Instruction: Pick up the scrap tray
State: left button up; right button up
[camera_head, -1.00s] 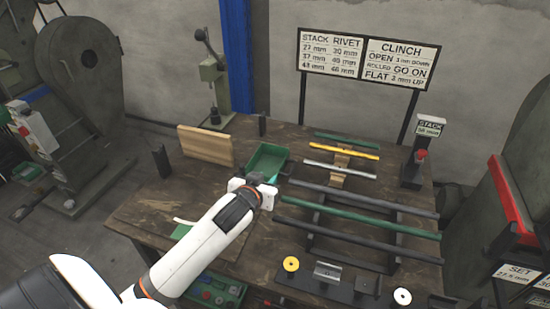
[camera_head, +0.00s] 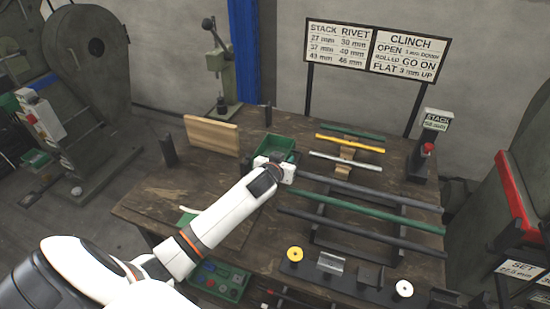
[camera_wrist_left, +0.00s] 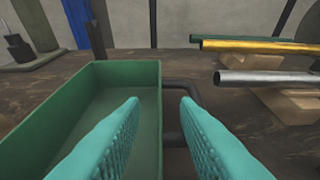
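The scrap tray (camera_head: 272,146) is an open green box on the wooden workbench, partly hidden behind my left gripper (camera_head: 282,171) in the head view. In the left wrist view the tray (camera_wrist_left: 88,74) fills the left and middle and looks empty where its inside shows. A dark handle-like bar (camera_wrist_left: 181,86) sits at its right side. My left gripper (camera_wrist_left: 160,102) has two teal ribbed fingers, spread apart. The tray's right wall appears between them; contact cannot be told. My right gripper is not in view.
A wooden board (camera_head: 211,135) stands left of the tray. Yellow (camera_head: 350,143) and silver (camera_head: 345,161) rods lie on a wooden support to the right. A rack with long dark and green bars (camera_head: 365,212) is nearer. A sign (camera_head: 372,50) stands behind.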

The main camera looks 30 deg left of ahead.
pick_arm(q)
jog(key=shift+w+f, duration=0.1)
jog(key=shift+w, duration=0.1)
grip_shut()
jog(key=shift+r, duration=0.2)
